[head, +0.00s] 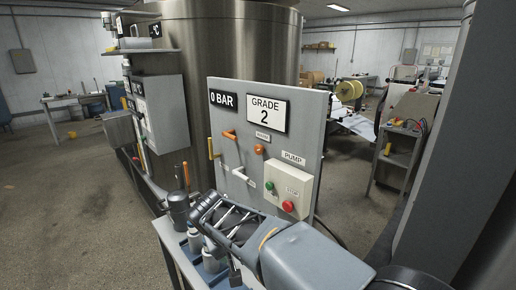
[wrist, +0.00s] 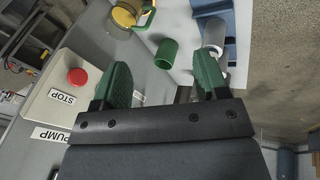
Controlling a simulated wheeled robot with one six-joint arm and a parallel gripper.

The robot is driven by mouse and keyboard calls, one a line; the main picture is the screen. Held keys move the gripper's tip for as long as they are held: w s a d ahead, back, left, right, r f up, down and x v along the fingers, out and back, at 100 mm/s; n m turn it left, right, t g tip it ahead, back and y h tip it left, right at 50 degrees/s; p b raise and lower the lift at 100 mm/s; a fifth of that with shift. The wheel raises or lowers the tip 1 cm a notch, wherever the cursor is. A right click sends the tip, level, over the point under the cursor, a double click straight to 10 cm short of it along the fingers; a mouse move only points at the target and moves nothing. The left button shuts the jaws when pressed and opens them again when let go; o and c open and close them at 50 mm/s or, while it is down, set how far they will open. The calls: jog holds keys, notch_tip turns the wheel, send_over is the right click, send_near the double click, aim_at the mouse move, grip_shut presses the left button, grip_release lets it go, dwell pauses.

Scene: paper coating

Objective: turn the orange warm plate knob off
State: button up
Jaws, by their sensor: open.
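The orange knob (head: 259,149) is on the upright grey panel (head: 305,140), under a small label too blurred to read. An orange lever (head: 229,134) sits to its left on the same panel. Neither shows in the wrist view. My gripper (wrist: 163,78) is open, its two green fingers spread apart with nothing held between them. In the head view my arm reaches across the front of the panel, low and apart from the knob. The fingertips cannot be made out clearly there.
The pump box with its red STOP button (head: 288,206) is on the panel below the knob; the button also shows in the wrist view (wrist: 77,76). A green cup (wrist: 167,53), a yellow-topped jar (wrist: 127,12) and a grey cylinder (wrist: 215,32) stand beyond my fingers.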

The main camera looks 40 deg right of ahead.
jog(key=w+d+r+m+h+p, duration=0.1)
jog(key=w+d+r+m+h, duration=0.1)
jog(key=w+d+r+h, duration=0.3)
jog(key=w+d+r+m+h+p, duration=0.1)
jog(key=w+d+r+h, duration=0.1)
jog(key=w, duration=0.5)
jog(key=m+h+p, duration=0.2)
jog(key=m+h, duration=0.1)
jog(key=h, duration=0.4)
send_near(257, 151)
jog(key=shift+t, duration=0.4)
jog(key=d+p, duration=0.1)
jog(key=d, duration=0.1)
jog(key=d+p, duration=0.2)
jog(key=d, duration=0.1)
jog(key=d+p, duration=0.1)
jog(key=d, duration=0.2)
jog(key=shift+w+r+p, duration=0.3)
jog(key=shift+w, duration=0.05)
jog(key=shift+w+d, duration=0.1)
jog(key=shift+d, duration=0.5)
jog(key=c, duration=0.9)
jog(key=shift+f, duration=0.1)
